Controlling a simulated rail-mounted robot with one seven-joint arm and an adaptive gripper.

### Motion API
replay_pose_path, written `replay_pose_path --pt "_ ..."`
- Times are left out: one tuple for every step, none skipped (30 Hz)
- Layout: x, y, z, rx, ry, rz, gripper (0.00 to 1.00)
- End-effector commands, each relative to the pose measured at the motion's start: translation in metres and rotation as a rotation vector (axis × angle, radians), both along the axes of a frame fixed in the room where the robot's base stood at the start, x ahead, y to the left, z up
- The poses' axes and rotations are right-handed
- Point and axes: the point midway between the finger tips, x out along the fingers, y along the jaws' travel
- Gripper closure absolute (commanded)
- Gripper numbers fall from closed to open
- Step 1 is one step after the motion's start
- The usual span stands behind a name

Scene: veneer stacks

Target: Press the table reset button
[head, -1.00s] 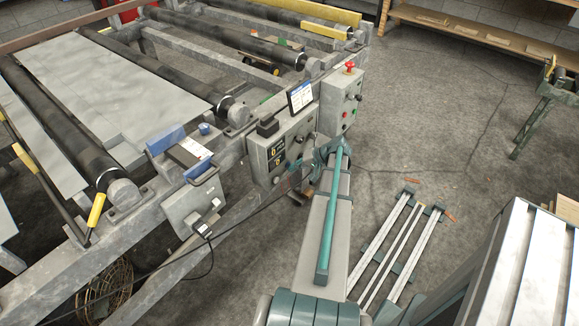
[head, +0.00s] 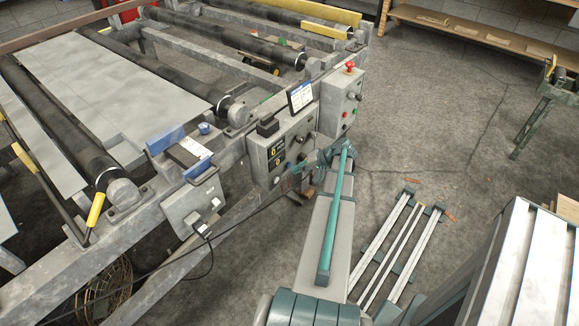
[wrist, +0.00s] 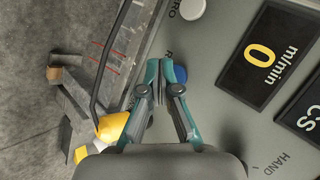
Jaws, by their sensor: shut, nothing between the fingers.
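The grey control panel (head: 262,160) with a black display hangs on the side of the roller table, and my arm reaches to its right part. In the wrist view a round blue button (wrist: 180,74) is on the panel face, partly hidden behind my fingers. A printed label starting with "R" is beside it, the remainder covered. My gripper (wrist: 162,68) is shut and empty, its fingertips overlapping the button's left edge in the picture. I cannot tell whether they touch it. In the head view the gripper is small and hard to make out.
A white button (wrist: 192,8) and a black display (wrist: 266,52) reading "0 m/min" are on the same panel. A grey box (head: 340,102) with a red mushroom button stands just right of it. A dark cable (head: 235,222) runs below the panel.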

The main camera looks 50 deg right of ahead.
Motion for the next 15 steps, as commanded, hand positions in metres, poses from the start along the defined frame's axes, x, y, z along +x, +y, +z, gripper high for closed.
replay_pose_path --pt "0.0 0.0 0.0 0.0 0.0 0.0 1.0" --pt "0.0 0.0 0.0 0.0 0.0 0.0 1.0" --pt "0.0 0.0 0.0 0.0 0.0 0.0 1.0" --pt "-0.001 0.0 0.0 0.0 0.0 0.0 1.0" --pt "-0.002 0.0 0.0 0.0 0.0 0.0 1.0" --pt "-0.003 0.0 0.0 0.0 0.0 0.0 1.0" --pt "-0.005 0.0 0.0 0.0 0.0 0.0 1.0" --pt "-0.006 0.0 0.0 0.0 0.0 0.0 1.0" --pt "-0.009 0.0 0.0 0.0 0.0 0.0 1.0" --pt "-0.012 0.0 0.0 0.0 0.0 0.0 1.0" --pt "-0.014 0.0 0.0 0.001 0.0 -0.001 1.0" --pt "-0.018 0.0 0.0 0.001 0.0 -0.001 1.0" --pt "-0.02 0.0 0.0 0.001 0.0 -0.001 1.0" --pt "-0.023 0.0 0.0 0.001 0.0 -0.002 1.0" --pt "-0.027 0.0 0.0 0.001 0.0 -0.002 1.0"
